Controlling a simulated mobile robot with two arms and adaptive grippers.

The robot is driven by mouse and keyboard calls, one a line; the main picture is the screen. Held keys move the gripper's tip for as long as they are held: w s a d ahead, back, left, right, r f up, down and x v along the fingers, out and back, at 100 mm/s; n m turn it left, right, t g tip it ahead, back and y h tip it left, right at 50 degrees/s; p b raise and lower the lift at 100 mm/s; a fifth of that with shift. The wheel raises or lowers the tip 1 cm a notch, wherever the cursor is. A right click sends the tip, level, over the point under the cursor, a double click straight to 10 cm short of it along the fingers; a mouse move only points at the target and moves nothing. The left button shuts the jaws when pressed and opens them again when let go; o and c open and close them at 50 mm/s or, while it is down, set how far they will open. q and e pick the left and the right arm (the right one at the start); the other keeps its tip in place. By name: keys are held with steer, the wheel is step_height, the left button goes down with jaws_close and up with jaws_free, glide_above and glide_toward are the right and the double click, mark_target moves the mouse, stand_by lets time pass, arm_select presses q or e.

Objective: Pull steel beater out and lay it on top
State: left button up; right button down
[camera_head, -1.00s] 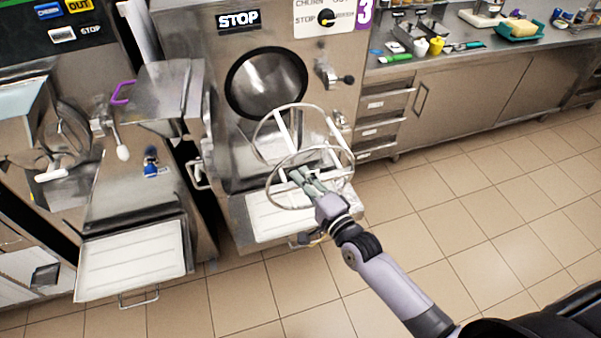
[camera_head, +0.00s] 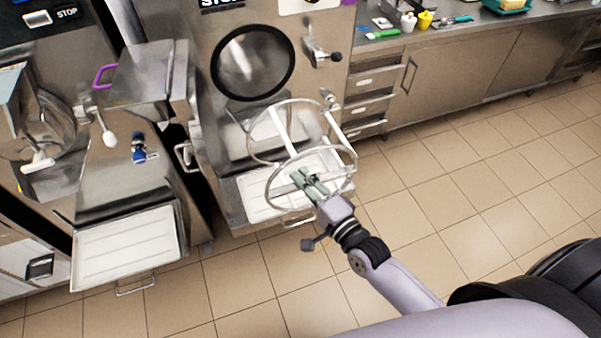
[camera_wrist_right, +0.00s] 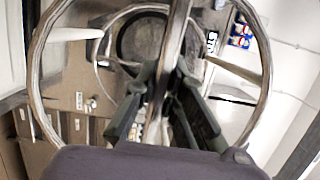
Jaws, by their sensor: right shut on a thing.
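The steel beater (camera_head: 342,159), a frame of two rings joined by white bars, is out in front of the middle freezer. My right gripper (camera_head: 308,181) is shut on a bar across its near ring. In the right wrist view the beater's ring (camera_wrist_right: 38,62) surrounds my right gripper (camera_wrist_right: 158,92), whose fingers close on the central bar. The freezer's round dark-rimmed opening (camera_head: 253,62) is behind and above the beater, which is clear of it. My left gripper is not in view.
A white drip tray (camera_head: 262,194) lies below the beater. Another freezer with a tray (camera_head: 125,247) stands at left. A steel counter (camera_head: 388,45) with cups and tools is at right. The tiled floor is open.

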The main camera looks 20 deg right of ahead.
steer(key=s, duration=0.7)
steer(key=shift+d, duration=0.2)
steer(key=shift+w, duration=0.1)
stand_by(0.3)
